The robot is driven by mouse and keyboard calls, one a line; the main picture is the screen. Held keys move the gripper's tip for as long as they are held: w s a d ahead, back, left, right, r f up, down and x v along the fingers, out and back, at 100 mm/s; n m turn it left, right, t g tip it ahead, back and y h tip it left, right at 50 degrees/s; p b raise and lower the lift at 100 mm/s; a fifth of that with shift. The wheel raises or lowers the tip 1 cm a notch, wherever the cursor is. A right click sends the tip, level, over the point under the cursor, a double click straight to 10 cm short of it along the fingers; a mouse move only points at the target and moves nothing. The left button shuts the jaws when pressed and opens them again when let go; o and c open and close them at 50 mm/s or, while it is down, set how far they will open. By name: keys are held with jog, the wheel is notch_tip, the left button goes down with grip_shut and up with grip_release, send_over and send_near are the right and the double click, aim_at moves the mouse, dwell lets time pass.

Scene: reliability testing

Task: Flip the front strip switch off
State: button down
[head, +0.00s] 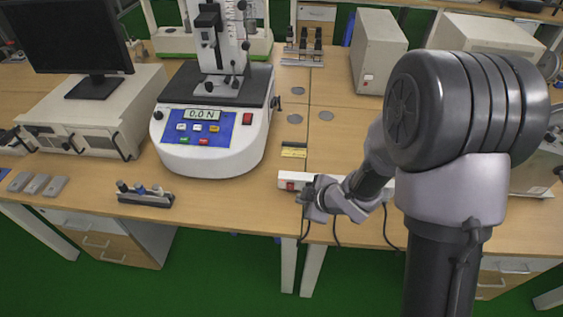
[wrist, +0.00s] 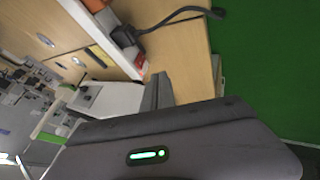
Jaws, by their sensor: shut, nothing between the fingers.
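The white power strip (head: 284,178) lies along the front edge of the table, partly hidden by my gripper and arm in the head view. Its red switch (head: 291,186) is at the left end. My gripper (head: 305,196) is shut and empty at the strip's front side, just right of the switch; contact cannot be told. In the wrist view the strip (wrist: 108,38) runs diagonally, with a small red patch (wrist: 143,68) at its near end, close to my dark fingers (wrist: 158,88). The switch's position cannot be read.
A black plug (wrist: 125,36) with a cable sits at the strip. A force tester (head: 212,130) reading 0.0 N stands behind left. A small rack (head: 145,198) is at the front left edge. A yellow label (head: 293,152) lies behind the strip. Cables hang below the table edge.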

aim_at(290, 187)
jog(key=b+x, duration=0.2)
jog(key=x, duration=0.2)
jog(key=b+x, duration=0.2)
jog(key=x, duration=0.2)
jog(key=shift+f, duration=0.5)
jog(key=w, duration=0.3)
jog(key=shift+w+a, duration=0.1)
jog(key=shift+w, duration=0.65)
jog(key=shift+r, duration=0.15)
